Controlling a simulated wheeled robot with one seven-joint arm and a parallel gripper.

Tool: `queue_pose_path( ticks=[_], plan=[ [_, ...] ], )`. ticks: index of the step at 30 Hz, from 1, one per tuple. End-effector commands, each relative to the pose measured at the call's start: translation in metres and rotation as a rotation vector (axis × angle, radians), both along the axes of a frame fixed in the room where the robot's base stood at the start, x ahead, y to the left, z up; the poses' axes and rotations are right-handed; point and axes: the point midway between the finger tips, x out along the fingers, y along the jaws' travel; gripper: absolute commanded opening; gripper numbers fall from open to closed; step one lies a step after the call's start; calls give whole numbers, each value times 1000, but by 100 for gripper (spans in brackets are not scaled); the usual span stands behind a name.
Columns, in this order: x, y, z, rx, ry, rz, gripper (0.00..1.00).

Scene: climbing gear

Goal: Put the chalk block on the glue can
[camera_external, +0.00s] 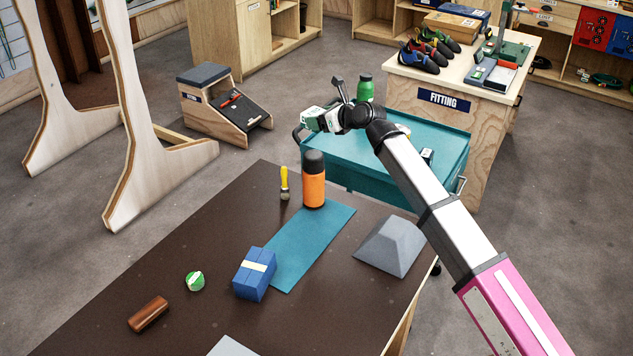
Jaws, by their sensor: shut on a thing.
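A small white block with green markings, which looks like the chalk block (313,119), is at the end of my gripper (328,114). My gripper is shut on it, raised over the left part of a teal cart. A green can with a dark lid, which looks like the glue can (366,90), shows upright just behind and to the right of my gripper. My gripper and wrist hide its base, so what it stands on cannot be seen. The block appears apart from the can, to its left in the picture.
The teal cart (345,172) has raised edges and a small item (427,156) on it. On the dark table (225,235) are an orange bottle (313,186), a brush (285,184), a blue block (254,278) and a grey wedge (390,246). The fitting bench (425,110) stands behind the cart.

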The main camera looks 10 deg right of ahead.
Motion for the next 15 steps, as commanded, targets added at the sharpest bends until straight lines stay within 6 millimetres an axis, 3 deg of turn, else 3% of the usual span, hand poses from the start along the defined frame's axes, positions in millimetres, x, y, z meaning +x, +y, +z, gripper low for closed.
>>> queue_pose_path(
  ticks=[1,6,15],
  plan=[
    [14,-19,1,1,1,4,45],
    [43,-74,1,1,0,36,45],
    [84,-176,6,1,0,99,45]
  ],
)
